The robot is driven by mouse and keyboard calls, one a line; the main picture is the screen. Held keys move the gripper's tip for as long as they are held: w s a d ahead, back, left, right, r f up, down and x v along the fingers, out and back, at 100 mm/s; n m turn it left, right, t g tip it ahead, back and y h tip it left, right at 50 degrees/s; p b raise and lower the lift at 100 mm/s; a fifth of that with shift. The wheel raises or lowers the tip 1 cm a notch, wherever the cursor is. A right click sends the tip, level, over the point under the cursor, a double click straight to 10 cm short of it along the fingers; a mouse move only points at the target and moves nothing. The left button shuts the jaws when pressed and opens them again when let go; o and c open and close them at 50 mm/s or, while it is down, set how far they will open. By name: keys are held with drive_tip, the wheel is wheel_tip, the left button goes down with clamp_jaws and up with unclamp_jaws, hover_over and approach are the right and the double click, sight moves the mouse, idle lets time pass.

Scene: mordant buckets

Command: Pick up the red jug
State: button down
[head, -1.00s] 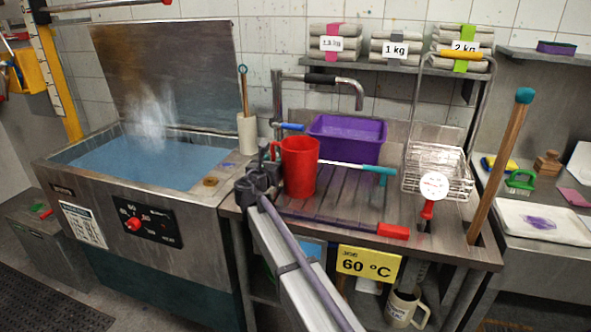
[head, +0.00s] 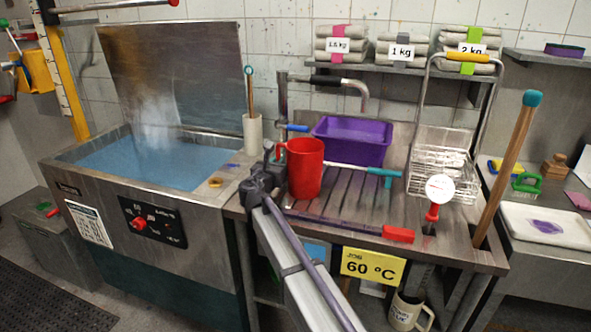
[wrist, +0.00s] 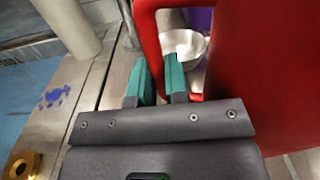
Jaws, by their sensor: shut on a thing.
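My gripper (wrist: 160,75) is shut on this handle. In the head view my gripper (head: 274,160) is at the jug's left side, partly hidden by my dark wrist. I cannot see a gap under the jug.
A purple tub (head: 350,143) is close behind the jug, with a tap above. A wire basket (head: 440,165) stands to the right. A red-ended rod (head: 398,234) lies in front. The steaming blue bath (head: 150,165) and a pale cylindrical holder (head: 252,135) are left.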

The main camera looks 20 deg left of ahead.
wheel_tip(320, 180, up, 10)
drive_tip(key=p, duration=1)
drive_tip(key=shift+a, duration=0.15)
